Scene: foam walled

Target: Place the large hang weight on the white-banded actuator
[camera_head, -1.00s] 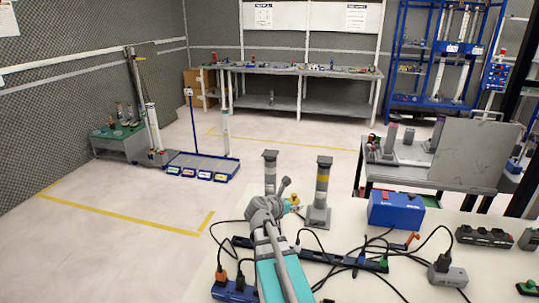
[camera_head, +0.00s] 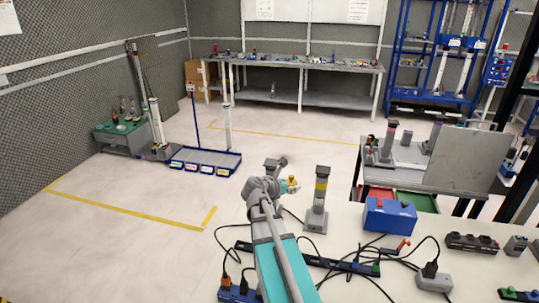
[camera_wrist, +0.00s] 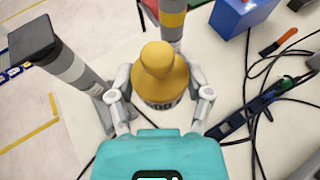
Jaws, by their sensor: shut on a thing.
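My gripper (camera_wrist: 160,88) is shut on a yellow hang weight (camera_wrist: 160,70) with a rounded knob on top; its side lettering is partly visible. In the head view the weight (camera_head: 292,185) shows as a small yellow piece between the two actuators, left of the yellow-banded actuator (camera_head: 320,192). The other actuator (camera_wrist: 62,62), a grey post with a paler band and a dark square top, is left of the weight in the wrist view, apart from it. In the head view my arm hides most of this post (camera_head: 271,162). Both actuators look upright.
A blue box (camera_head: 390,214) stands right of the yellow-banded actuator. Power strips (camera_head: 335,263) and loose black cables lie across the bench front. A cart with a grey panel (camera_head: 470,160) stands behind. Floor at left is open.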

